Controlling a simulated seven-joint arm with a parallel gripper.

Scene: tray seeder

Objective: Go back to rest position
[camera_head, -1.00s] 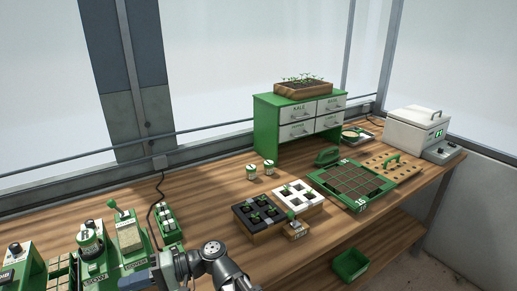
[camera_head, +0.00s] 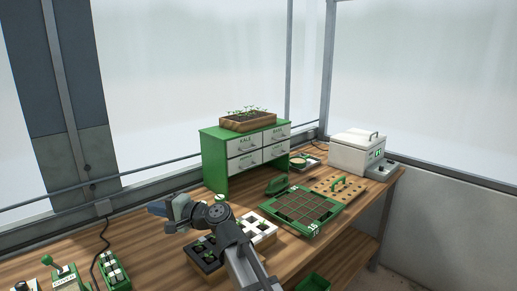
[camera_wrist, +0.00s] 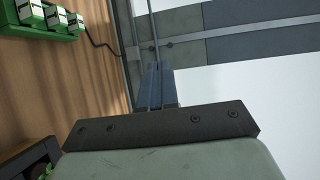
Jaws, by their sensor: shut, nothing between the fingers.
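My gripper (camera_head: 158,208) is in the head view, left of centre, raised above the wooden bench and pointing left. My arm reaches up to it from the bottom edge and hides part of the black seedling tray (camera_head: 205,262). In the wrist view my gripper's fingers (camera_wrist: 158,88) lie together with nothing between them, in front of the wall and window frame. They touch nothing that I can see.
The bench (camera_head: 150,255) carries a green drawer cabinet (camera_head: 214,160), a white tray (camera_head: 265,233), a green gridded tray (camera_head: 300,212) and a white lidded box (camera_head: 355,155). A green rack of white-topped items (camera_head: 114,271) stands at lower left. Air above the bench is free.

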